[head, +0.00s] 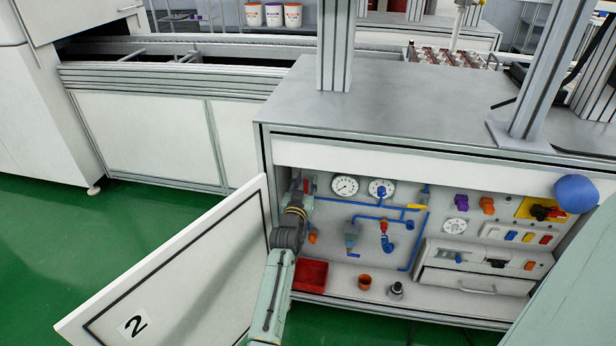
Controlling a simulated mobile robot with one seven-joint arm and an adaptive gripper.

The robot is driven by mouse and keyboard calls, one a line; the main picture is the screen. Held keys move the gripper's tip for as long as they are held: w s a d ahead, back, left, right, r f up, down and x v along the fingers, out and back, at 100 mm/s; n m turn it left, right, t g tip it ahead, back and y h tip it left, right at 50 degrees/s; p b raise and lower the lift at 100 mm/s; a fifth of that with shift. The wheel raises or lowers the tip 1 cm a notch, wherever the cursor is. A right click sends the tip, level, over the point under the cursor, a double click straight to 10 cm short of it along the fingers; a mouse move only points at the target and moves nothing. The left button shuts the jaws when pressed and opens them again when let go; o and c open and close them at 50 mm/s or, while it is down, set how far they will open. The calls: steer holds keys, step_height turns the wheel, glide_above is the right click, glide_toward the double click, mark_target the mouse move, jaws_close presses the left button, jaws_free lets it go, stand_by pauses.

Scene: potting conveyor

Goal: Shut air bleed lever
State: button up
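A pneumatic panel with blue pipes (375,204) shows inside the open cabinet. A yellow lever-like part (417,207) sits at the upper right of the pipes, and a small red part (384,227) sits lower on them. I cannot tell for sure which part is the air bleed lever. My gripper (302,188) is at the left end of the panel, beside a small red part (309,184) near the pipe's left end. My wrist and arm hide much of that area. The fingers are too small and overlapped to tell open from shut, or whether they touch anything.
The cabinet door (185,270), marked 2, stands open left of my arm. A red bin (310,275), an orange cup (364,282) and a drawer (477,282) are below the panel. A blue ball (576,194) is at the upper right. Green floor is free at left.

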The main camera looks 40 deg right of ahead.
steer(key=shift+w+d, duration=0.1)
steer(key=shift+c, duration=0.2)
jaws_close()
stand_by(0.4)
